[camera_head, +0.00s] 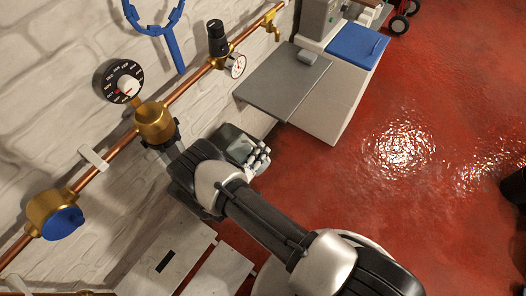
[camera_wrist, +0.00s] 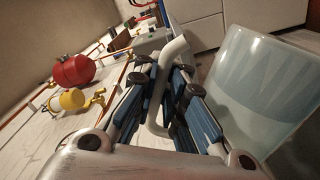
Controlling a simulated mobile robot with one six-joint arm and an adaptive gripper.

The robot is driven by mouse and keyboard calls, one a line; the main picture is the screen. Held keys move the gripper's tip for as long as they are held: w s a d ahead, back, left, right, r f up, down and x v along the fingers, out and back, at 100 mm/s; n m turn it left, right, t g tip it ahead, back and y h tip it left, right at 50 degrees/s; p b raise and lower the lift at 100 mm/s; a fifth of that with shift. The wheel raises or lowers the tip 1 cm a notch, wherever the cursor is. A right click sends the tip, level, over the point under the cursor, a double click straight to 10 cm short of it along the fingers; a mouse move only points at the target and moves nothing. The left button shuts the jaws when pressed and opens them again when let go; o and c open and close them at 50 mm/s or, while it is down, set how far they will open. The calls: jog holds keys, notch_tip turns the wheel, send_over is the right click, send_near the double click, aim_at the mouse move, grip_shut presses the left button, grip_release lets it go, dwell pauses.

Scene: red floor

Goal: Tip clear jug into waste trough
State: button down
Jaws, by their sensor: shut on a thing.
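The clear jug (camera_wrist: 262,85) fills the right side of the wrist view, with a pale handle (camera_wrist: 180,50) on its left. My gripper (camera_wrist: 163,85) is shut on this handle, with one dark blue finger on each side. The jug leans in the wrist view. Its contents cannot be told for sure. I cannot pick out the waste trough with certainty; my arm covers part of the area below the jug.
A copper pipe (camera_head: 190,83) with brass valves and gauges runs along the white brick wall. A grey shelf (camera_head: 275,95) with a small grey block stands beyond the jug, next to a white cabinet (camera_head: 335,105) with a blue lid. The red floor (camera_head: 420,100) on the right is open.

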aim_at(253, 144)
jog(key=shift+w+a+r+n, duration=0.2)
jog(key=shift+a+n, duration=0.15)
jog(key=shift+n, duration=0.25)
jog(key=shift+w+a+r+n+b, duration=0.1)
jog(key=shift+w+a+n+b, duration=0.25)
jog(key=shift+a+n+b, duration=0.35)
jog(key=shift+w+a+r+n+b, duration=0.1)
jog(key=shift+w+a+n+b, duration=0.35)
jog(key=shift+n+b, duration=0.3)
jog(key=shift+w+a+r+n, duration=0.4)
jog(key=shift+a+r+n, duration=0.15)
jog(key=shift+a+n, duration=0.25)
jog(key=shift+w+a+r+n, duration=0.4)
jog(key=shift+a+r+n, duration=0.15)
jog(key=shift+a+n, duration=0.2)
jog(key=shift+w+a+r+n, duration=0.3)
jog(key=shift+w+a+n, duration=0.15)
jog(key=shift+a+n, duration=0.3)
jog(key=shift+w+a+r+n, duration=0.3)
jog(key=shift+w+a+n, duration=0.2)
jog(key=shift+a, duration=0.3)
jog(key=shift+a+n, duration=0.15)
jog(key=shift+n, duration=0.1)
dwell(1.0)
